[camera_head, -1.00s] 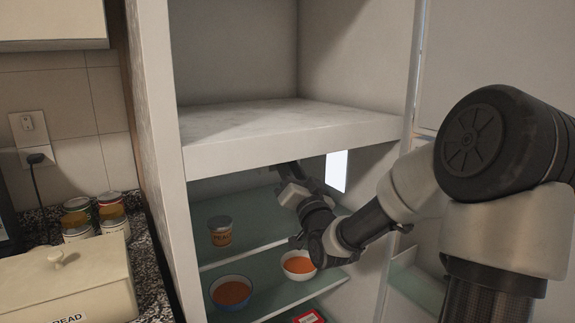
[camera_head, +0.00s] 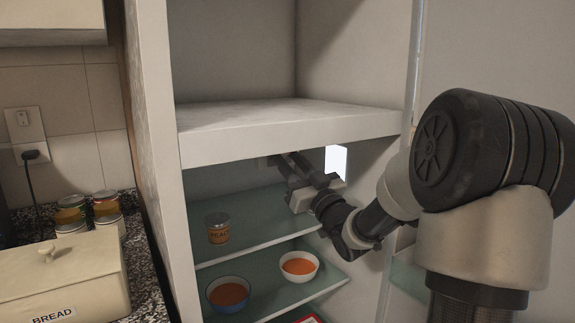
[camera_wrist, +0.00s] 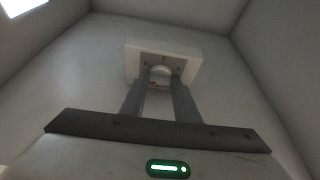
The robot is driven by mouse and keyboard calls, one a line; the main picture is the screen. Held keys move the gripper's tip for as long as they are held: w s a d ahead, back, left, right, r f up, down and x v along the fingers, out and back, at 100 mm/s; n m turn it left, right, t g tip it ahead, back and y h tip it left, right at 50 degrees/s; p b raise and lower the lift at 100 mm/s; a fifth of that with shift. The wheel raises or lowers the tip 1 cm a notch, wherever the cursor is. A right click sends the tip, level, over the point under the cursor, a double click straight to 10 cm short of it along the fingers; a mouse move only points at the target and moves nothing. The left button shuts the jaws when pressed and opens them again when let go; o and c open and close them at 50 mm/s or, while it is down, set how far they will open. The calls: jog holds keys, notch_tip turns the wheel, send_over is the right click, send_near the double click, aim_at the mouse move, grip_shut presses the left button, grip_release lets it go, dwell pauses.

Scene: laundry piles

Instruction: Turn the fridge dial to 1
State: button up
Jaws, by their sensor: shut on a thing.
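The fridge dial (camera_wrist: 161,71) is a small round pale knob on a white control box (camera_wrist: 190,66) at the back of the fridge in the wrist view. My gripper (camera_wrist: 160,80) reaches up to it with one finger on each side, shut on the dial. Small marks show on the box, but I cannot read the number or tell the dial's setting. In the head view my gripper (camera_head: 279,160) is inside the fridge, just under the upper compartment's thick floor. The dial is hidden there.
Below my arm, a glass shelf (camera_head: 255,235) holds a peach can (camera_head: 218,229). Orange-filled bowls, one white (camera_head: 299,267) and one blue (camera_head: 229,294), stand lower. The fridge's left wall (camera_head: 160,190) and compartment floor (camera_head: 290,137) bound the space. A bright panel (camera_head: 336,161) is right of my gripper.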

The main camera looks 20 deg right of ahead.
jog(key=shift+w+d+r+n+g+y, duration=0.15)
jog(key=shift+n+g+y, duration=0.65)
jog(key=shift+n, duration=1.5)
jog(key=shift+s+d+r+n+g+y, duration=0.1)
jog(key=shift+n+g+y, duration=0.7)
jog(key=shift+n, duration=1.5)
jog(key=shift+w+d+r+n+g+y, duration=0.15)
jog(key=shift+n+g+y, duration=0.25)
jog(key=shift+n+y, duration=1.3)
jog(key=shift+s+n+h, duration=0.1)
jog(key=shift+n+h, duration=0.5)
jog(key=shift+n, duration=0.2)
jog(key=o, duration=1)
jog(key=shift+f, duration=0.1)
jog(key=shift+o, duration=0.2)
jog(key=p+v, duration=0.1)
jog(key=v, duration=1.6)
jog(key=shift+s+d+p, duration=0.15)
jog(key=shift+d+p, duration=0.05)
jog(key=shift+p, duration=0.15)
